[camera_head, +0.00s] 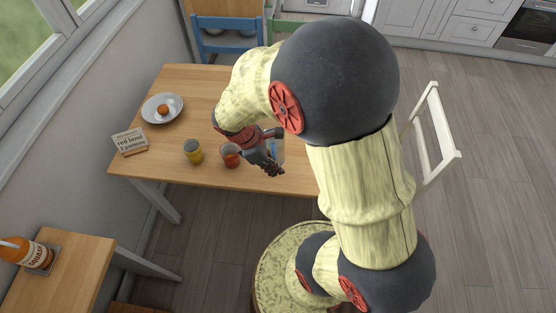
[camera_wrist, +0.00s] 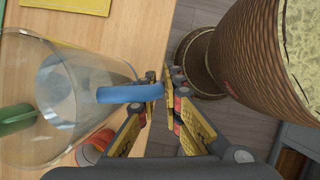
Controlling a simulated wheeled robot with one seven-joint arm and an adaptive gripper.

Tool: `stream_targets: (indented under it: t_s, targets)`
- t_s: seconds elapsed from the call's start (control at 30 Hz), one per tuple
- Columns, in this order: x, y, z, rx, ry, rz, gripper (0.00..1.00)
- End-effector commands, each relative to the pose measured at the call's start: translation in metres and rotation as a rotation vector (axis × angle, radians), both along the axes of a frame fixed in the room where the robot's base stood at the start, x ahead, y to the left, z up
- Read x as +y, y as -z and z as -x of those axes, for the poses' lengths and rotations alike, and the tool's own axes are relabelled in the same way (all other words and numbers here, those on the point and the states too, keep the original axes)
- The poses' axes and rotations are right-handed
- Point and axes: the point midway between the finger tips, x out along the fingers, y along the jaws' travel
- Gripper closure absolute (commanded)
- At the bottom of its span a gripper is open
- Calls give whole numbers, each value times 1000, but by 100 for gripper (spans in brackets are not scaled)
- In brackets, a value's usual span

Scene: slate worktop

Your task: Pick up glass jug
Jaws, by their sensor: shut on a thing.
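The glass jug (camera_wrist: 75,90) is clear with a blue handle (camera_wrist: 130,93) and fills the left of the wrist view. My gripper (camera_wrist: 158,88) is shut on the handle, with the jug's body beside the fingers. In the head view my gripper (camera_head: 270,165) is over the front edge of the wooden table (camera_head: 210,178). Only a small clear and blue part of the jug (camera_head: 275,147) shows there; my arm hides the rest. I cannot tell whether the jug's base touches the table.
A red cup (camera_head: 230,156) stands close left of my gripper, with a yellow cup (camera_head: 193,152) further left. A plate (camera_head: 148,106) holding a round orange item and a card (camera_head: 130,142) are at the table's left. A white chair (camera_head: 437,135) stands right.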

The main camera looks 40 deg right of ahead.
Motion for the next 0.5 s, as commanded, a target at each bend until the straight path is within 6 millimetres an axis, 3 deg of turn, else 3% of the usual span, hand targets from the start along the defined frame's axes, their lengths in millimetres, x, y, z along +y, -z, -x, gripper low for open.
stream_targets:
  t_s: [0.5]
  targets:
    - [33,-18,12,-4,-1,1,100]
